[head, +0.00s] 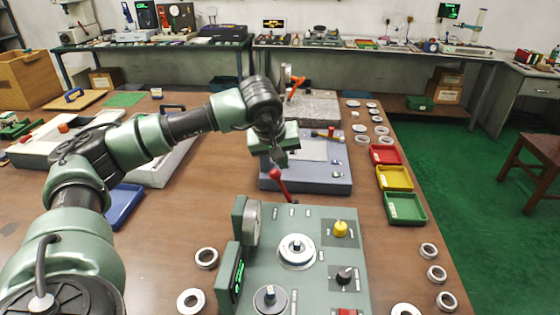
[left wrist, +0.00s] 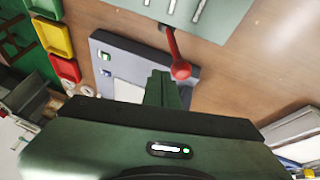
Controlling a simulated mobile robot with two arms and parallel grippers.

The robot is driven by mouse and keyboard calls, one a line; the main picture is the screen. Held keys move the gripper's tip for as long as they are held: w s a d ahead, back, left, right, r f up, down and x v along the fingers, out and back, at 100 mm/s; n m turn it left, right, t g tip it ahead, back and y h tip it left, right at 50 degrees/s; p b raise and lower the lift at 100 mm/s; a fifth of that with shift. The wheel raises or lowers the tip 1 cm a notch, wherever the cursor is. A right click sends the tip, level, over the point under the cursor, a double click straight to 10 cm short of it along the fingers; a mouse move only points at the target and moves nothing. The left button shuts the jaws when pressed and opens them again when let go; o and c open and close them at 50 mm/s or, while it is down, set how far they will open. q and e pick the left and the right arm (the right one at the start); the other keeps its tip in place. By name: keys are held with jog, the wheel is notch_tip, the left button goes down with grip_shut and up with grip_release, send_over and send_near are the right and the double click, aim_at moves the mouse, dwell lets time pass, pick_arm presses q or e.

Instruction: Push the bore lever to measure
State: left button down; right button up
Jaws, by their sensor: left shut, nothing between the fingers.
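The bore lever (head: 276,176) is a red-knobbed rod at the far edge of the green gauge machine (head: 318,218). It leans up and away from the machine. In the left wrist view the lever (left wrist: 180,68) hangs from the machine's edge at the top. My left gripper (head: 281,160) is shut and empty, pointing down just above and beyond the red knob. In the left wrist view its closed fingers (left wrist: 162,88) lie just left of the knob. I cannot tell whether they touch it. My right gripper is in neither view.
A blue-grey device (head: 310,180) stands beyond the machine, close under my gripper. Red (head: 384,154), yellow (head: 395,178) and green (head: 405,208) trays line the right side. Several metal rings (head: 206,258) lie around the machine. Bare wood shows at the machine's left.

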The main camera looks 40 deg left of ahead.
pick_arm(q)
jog(key=a+b+v, duration=0.1)
jog(key=v, duration=0.9)
jog(key=shift+s+d+r, duration=0.3)
jog(key=shift+s+d, duration=0.05)
